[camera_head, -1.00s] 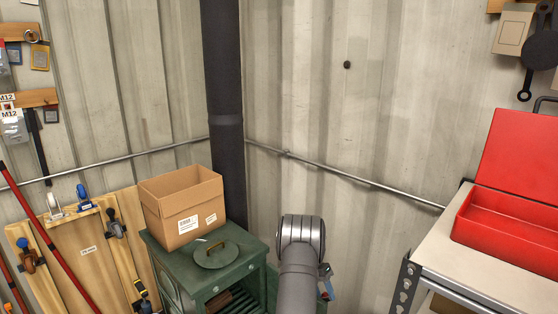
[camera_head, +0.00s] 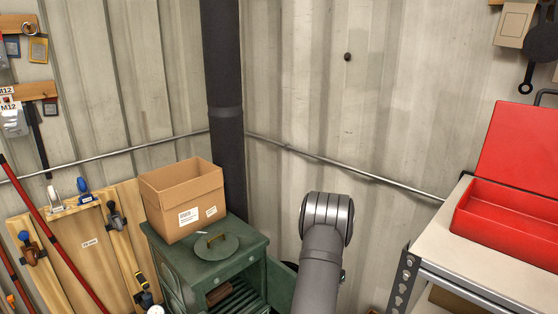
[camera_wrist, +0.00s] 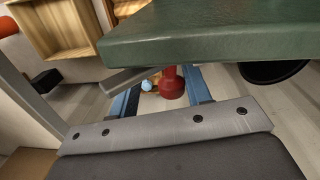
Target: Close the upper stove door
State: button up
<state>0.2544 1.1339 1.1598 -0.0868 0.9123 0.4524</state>
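The green stove (camera_head: 180,262) stands in the corner in the head view. Its front is open, showing dark slats inside. A green panel, apparently the open upper door (camera_head: 281,286), stands out at its right, partly behind my arm. In the wrist view a thick green slab (camera_wrist: 215,32), apparently part of the door, crosses the top. The fingers are apart. Whether they touch the knob cannot be told. My gripper is hidden behind my arm in the head view.
A cardboard box (camera_head: 183,203) and a round lid (camera_head: 216,246) sit on the stove top, beside the dark flue pipe (camera_head: 227,130). A workbench (camera_head: 440,248) with an open red toolbox (camera_head: 500,210) stands at right. Clamps and boards lean at left.

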jog(key=c, duration=0.8)
jog(key=shift+w+d+r, duration=0.1)
jog(key=shift+r, duration=0.15)
grip_shut()
notch_tip(320, 180, up, 11)
jog(key=w+d+m+t+h, duration=0.1)
jog(key=w+m+t+h, duration=0.1)
jog(key=t, duration=0.1)
jog(key=d+x, duration=0.1)
jog(key=x, duration=0.9)
jog(key=shift+s+a+r, duration=0.2)
jog(key=shift+s+a, duration=0.45)
jog(key=shift+a, duration=0.25)
jog(key=shift+s+a+r, duration=0.2)
jog(key=shift+s+a, duration=0.45)
jog(key=shift+a, duration=0.2)
jog(key=shift+s+a+m, duration=0.3)
jog(key=shift+s+m, duration=0.1)
jog(key=shift+s, duration=0.05)
